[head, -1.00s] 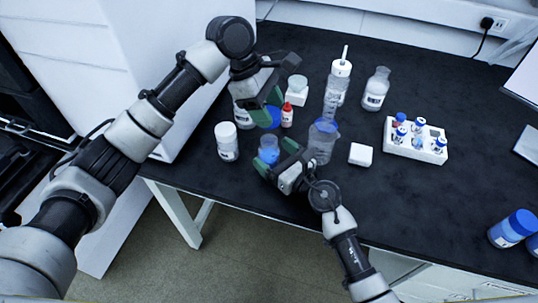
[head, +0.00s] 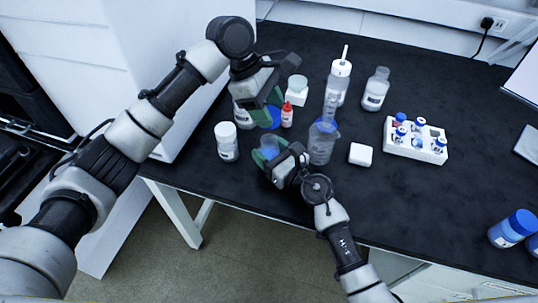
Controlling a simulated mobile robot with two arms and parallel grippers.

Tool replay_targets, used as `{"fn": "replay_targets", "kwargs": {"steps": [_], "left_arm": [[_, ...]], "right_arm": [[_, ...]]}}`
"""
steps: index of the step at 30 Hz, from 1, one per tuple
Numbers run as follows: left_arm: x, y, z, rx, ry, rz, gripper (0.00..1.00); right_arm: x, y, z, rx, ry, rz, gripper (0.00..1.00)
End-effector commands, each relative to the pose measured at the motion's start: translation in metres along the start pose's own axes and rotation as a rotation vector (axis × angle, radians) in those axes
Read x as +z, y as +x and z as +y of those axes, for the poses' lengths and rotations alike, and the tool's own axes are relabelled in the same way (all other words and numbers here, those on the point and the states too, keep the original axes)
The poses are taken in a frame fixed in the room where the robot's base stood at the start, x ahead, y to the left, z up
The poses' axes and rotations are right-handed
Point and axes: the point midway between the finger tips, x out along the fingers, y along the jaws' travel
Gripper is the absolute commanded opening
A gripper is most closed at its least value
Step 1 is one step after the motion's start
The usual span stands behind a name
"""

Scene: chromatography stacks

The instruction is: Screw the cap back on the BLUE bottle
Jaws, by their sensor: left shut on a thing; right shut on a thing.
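My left gripper (head: 266,101) is shut on a blue cap (head: 272,119) and holds it just above and behind the open bottle, apart from it. The bottle (head: 268,147) is small, clear and blue-tinted, with no cap on its mouth. My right gripper (head: 272,162) is shut on this bottle from the front right. Its fingers and wrist hide the lower part of the bottle, so I cannot tell whether it touches the table.
A white-capped jar (head: 227,142) stands close at left. A red dropper bottle (head: 287,114) and a clear flask with blue (head: 322,142) stand close at right. A white block (head: 361,154) and a vial rack (head: 415,140) lie farther right.

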Motion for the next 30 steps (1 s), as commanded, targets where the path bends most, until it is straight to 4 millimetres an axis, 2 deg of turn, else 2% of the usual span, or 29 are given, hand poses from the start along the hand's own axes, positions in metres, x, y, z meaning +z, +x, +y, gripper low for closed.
{"fn": "replay_targets", "kwargs": {"steps": [5,15,30], "left_arm": [[-0.002,0.004,0.0,-0.001,-0.001,-0.001,0.09],[-0.02,0.044,-0.002,-0.01,-0.004,-0.002,0.09],[-0.021,0.045,-0.002,-0.008,-0.004,-0.001,0.09]], "right_arm": [[0.0,0.0,0.0,0.0,0.0,0.0,0.16],[0.0,0.0,0.0,0.0,0.0,0.0,0.16],[0.0,0.0,0.0,0.0,0.0,0.0,0.16]]}}
